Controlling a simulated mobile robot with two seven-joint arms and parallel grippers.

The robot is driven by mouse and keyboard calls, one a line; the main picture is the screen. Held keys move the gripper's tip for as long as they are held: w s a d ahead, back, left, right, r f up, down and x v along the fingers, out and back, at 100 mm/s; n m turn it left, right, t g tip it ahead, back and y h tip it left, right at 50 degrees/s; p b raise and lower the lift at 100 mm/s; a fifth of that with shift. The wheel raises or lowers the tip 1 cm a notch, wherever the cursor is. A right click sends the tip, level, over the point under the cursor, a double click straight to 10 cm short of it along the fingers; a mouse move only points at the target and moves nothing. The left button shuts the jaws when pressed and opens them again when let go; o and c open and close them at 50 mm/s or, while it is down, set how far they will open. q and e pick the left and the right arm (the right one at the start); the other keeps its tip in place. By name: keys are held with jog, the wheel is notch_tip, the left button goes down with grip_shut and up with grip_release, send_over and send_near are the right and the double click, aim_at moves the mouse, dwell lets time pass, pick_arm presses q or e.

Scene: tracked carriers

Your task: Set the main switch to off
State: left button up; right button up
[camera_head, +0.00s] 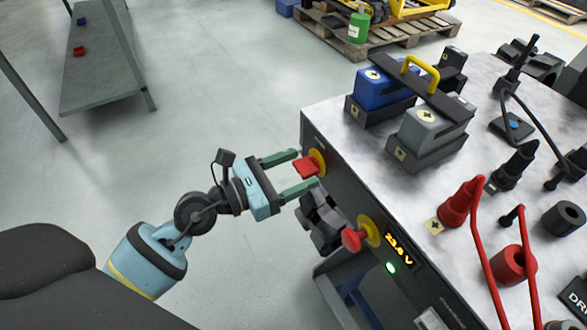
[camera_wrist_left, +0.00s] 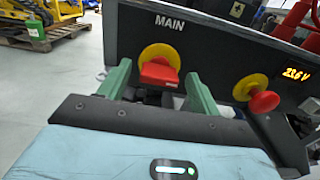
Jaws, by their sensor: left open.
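The main switch is a red handle (camera_head: 306,169) on a yellow disc on the cabinet's side, near its far corner. In the left wrist view the red handle (camera_wrist_left: 159,75) sits in front of the yellow disc (camera_wrist_left: 161,53), below the printed word MAIN (camera_wrist_left: 170,22). My left gripper (camera_head: 299,172) is open, with its green fingertips either side of the handle. In the left wrist view the left gripper (camera_wrist_left: 160,82) straddles the handle, with gaps showing. I cannot tell whether either finger touches it. My right gripper is not in view.
A red knob (camera_head: 352,240) on a yellow disc sits beside a lit voltage display (camera_head: 398,246) and a green light. A dark block (camera_head: 322,222) protrudes from the panel below the main switch. Batteries (camera_head: 385,90), connectors and cables crowd the cabinet top.

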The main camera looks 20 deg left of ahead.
pick_arm(q)
jog(key=shift+c, duration=0.3)
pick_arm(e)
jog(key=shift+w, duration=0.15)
pick_arm(q)
jog(key=c, duration=0.9)
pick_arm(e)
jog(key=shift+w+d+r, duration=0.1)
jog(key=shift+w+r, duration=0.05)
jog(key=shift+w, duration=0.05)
